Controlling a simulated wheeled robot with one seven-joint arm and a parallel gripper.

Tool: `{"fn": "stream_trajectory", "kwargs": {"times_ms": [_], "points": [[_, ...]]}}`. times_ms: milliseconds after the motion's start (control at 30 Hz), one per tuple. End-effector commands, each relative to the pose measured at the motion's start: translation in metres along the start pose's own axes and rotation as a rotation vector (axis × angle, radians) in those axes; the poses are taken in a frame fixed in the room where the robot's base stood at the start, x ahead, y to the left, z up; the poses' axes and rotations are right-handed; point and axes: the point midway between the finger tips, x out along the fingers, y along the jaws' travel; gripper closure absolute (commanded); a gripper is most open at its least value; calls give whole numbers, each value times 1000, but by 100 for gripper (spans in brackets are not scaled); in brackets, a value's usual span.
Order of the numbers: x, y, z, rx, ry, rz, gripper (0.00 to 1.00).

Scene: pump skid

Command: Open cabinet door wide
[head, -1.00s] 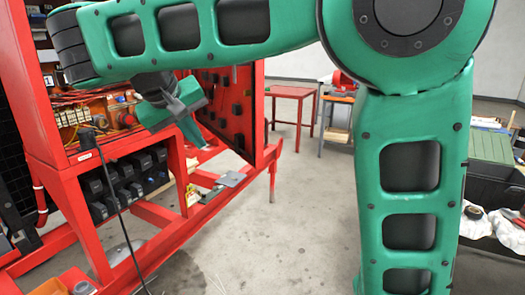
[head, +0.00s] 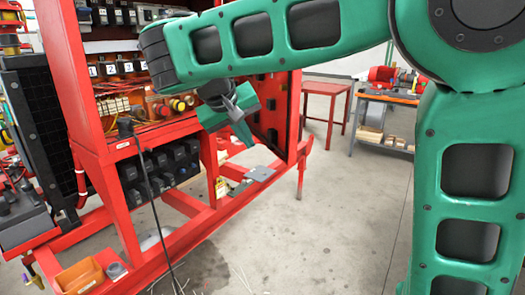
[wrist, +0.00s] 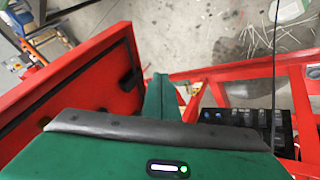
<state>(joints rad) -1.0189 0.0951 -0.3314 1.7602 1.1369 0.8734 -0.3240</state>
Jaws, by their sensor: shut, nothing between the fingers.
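The red cabinet (head: 88,100) stands at the left of the head view with its front open, showing switches, wiring and terminals. Its red door (head: 296,110) stands swung out at the cabinet's right side. In the wrist view the door (wrist: 75,100) fills the left, with a dark strip near its edge. My green gripper (head: 246,132) is shut and empty, in front of the opening on the door's inner side. In the wrist view its fingers (wrist: 162,98) point up beside the door's edge. I cannot tell whether they touch it. The door's handle is not visible.
Red skid rails (head: 215,215) run low below the cabinet, with a grey plate (head: 260,173) on them. A black cable (head: 155,200) hangs in front. An orange bin (head: 80,275) sits at lower left. A red table (head: 328,105) stands behind.

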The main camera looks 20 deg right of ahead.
Motion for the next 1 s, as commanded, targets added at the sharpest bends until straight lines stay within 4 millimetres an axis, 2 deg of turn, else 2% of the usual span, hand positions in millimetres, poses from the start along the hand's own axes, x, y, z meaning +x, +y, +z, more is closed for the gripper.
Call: {"fn": "stream_trajectory", "kwargs": {"times_ms": [333, 433, 600, 1000], "points": [[65, 2, 1, 2, -4, 1, 100], [70, 17, 1, 3, -2, -1, 100], [77, 30, 0, 2, -2, -2, 100], [80, 36, 0, 1, -1, -1, 100]]}}
